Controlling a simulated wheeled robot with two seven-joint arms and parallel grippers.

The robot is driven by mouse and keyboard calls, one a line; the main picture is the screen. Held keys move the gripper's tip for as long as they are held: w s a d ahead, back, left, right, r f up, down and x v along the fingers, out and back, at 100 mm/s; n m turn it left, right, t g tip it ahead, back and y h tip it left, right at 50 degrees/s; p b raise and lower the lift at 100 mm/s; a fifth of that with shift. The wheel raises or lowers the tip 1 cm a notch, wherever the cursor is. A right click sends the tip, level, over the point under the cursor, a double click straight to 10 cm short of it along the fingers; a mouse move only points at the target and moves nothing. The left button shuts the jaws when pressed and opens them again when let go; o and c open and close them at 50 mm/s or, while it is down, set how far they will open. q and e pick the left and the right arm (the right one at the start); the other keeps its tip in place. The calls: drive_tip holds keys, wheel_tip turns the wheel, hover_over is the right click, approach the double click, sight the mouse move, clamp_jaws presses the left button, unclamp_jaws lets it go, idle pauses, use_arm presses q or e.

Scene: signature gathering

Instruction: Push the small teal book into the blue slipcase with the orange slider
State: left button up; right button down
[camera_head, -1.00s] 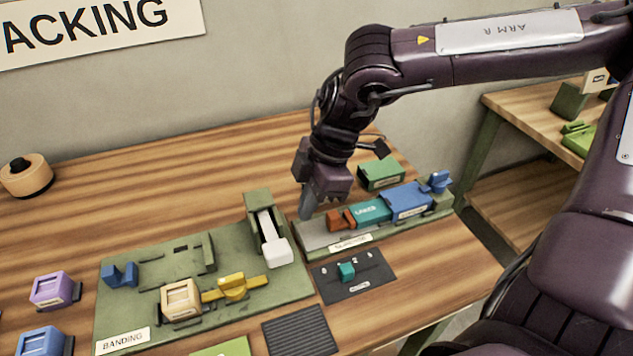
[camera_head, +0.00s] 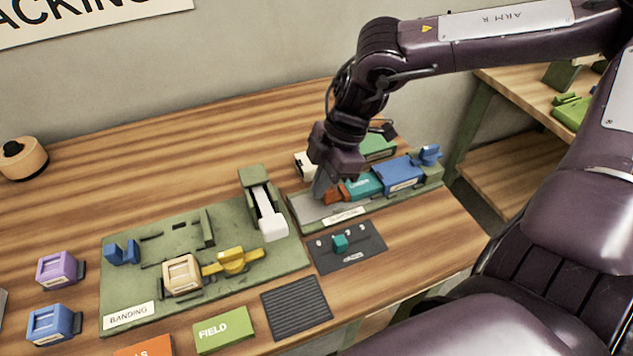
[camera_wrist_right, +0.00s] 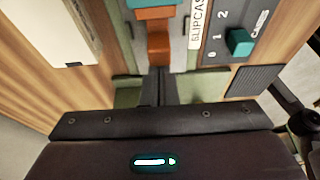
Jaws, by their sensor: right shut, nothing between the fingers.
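The teal book (camera_head: 362,185) lies in the slipcase fixture, its right end against or inside the blue slipcase (camera_head: 403,173). The orange slider (camera_head: 333,194) is at the book's left end; in the right wrist view the slider (camera_wrist_right: 158,45) sits straight ahead of the fingers. My right gripper (camera_head: 319,192) is shut and empty, its fingertips low over the grey-green track just left of the slider. In the right wrist view the fingertips (camera_wrist_right: 160,75) are at the slider's near end; I cannot tell whether they touch. My left gripper is not in view.
A blue clamp (camera_head: 429,154) stands at the fixture's right end. A green box (camera_head: 380,147) is behind it. A dark panel with a teal knob (camera_head: 339,243) lies in front. The green banding board (camera_head: 225,280) is to the left.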

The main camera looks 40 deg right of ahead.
sight(350, 187)
drive_tip(key=d+p, duration=0.1)
drive_tip(key=d, duration=0.1)
drive_tip(key=s+d+p, duration=0.1)
drive_tip(key=d, duration=0.1)
drive_tip(key=d+p, duration=0.1)
drive_tip(key=d, duration=0.1)
drive_tip(key=shift+s+d+r, duration=0.25)
drive_tip(key=shift+d+r, duration=0.05)
drive_tip(key=shift+d, duration=0.05)
drive_tip(key=shift+s+d+f, duration=0.1)
drive_tip(key=shift+d+f, duration=0.05)
drive_tip(key=shift+d, duration=0.2)
drive_tip(key=shift+a+f, duration=0.1)
drive_tip(key=shift+f, duration=0.05)
